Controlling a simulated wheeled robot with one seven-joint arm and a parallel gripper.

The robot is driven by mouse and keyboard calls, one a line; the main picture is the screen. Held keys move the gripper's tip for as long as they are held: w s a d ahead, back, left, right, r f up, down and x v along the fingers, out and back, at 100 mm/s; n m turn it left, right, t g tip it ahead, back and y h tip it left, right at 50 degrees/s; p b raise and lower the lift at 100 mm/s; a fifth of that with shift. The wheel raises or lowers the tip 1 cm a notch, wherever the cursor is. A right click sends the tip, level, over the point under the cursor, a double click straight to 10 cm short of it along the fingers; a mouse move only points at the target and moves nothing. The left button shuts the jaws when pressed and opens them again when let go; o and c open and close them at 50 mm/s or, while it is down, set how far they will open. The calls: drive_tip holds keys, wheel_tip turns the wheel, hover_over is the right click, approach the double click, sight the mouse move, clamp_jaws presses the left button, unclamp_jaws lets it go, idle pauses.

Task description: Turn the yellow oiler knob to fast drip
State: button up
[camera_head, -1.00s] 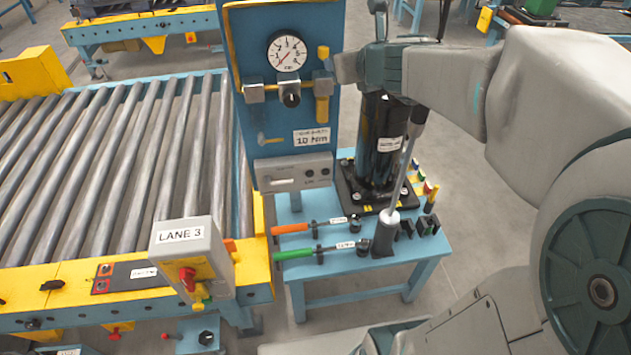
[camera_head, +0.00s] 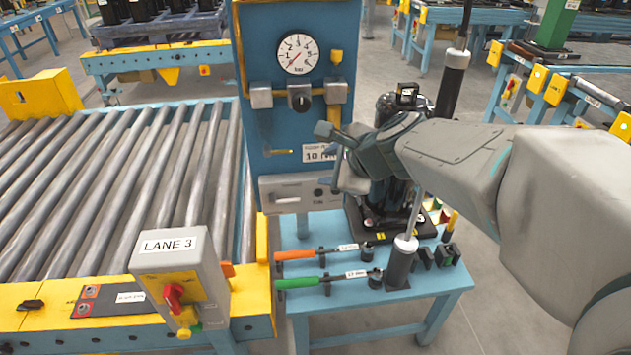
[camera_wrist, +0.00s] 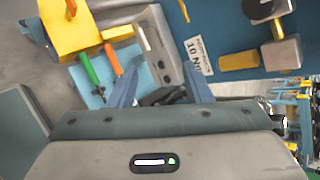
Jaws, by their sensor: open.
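The yellow oiler knob (camera_head: 335,57) stands on top of the right-hand fitting on the blue panel (camera_head: 262,60), right of the pressure gauge (camera_head: 298,54). A yellow bowl (camera_head: 335,116) hangs below that fitting. My gripper (camera_head: 331,158) is open and empty, in front of the panel's lower right edge and well below the knob. In the wrist view its two fingers (camera_wrist: 160,86) stand apart with nothing between them. The panel lies to the upper right there, with a yellow cylinder (camera_wrist: 238,62) and metal fittings. I cannot tell the knob's setting.
A blue bench (camera_head: 340,300) below holds orange-handled (camera_head: 295,254) and green-handled (camera_head: 297,282) tools, an upright black holder (camera_head: 400,265) and a black compressor (camera_head: 385,205). A roller conveyor (camera_head: 110,180) and the LANE 3 box (camera_head: 185,285) are at left.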

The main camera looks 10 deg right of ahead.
drive_tip(key=s+f+n+g+b, duration=0.1)
drive_tip(key=s+f+n+b, duration=0.1)
drive_tip(key=f, duration=0.2)
drive_tip(key=s+a+f+n+g+b, duration=0.1)
drive_tip(key=s+f+n+b, duration=0.1)
drive_tip(key=f+n, duration=0.1)
drive_tip(key=shift+f+n, duration=0.3)
drive_tip(key=shift+f, duration=0.45)
drive_tip(key=c, duration=0.3)
drive_tip(key=n+t+h+p, duration=0.6)
drive_tip(key=n+t+p, duration=0.1)
drive_tip(key=n+p, duration=0.65)
approach(337, 55)
drive_tip(key=shift+g, duration=0.3)
drive_tip(key=b+x, duration=0.1)
drive_tip(key=x, duration=0.3)
drive_tip(key=b+x, duration=0.2)
drive_tip(key=x, duration=0.3)
drive_tip(key=shift+r, duration=0.25)
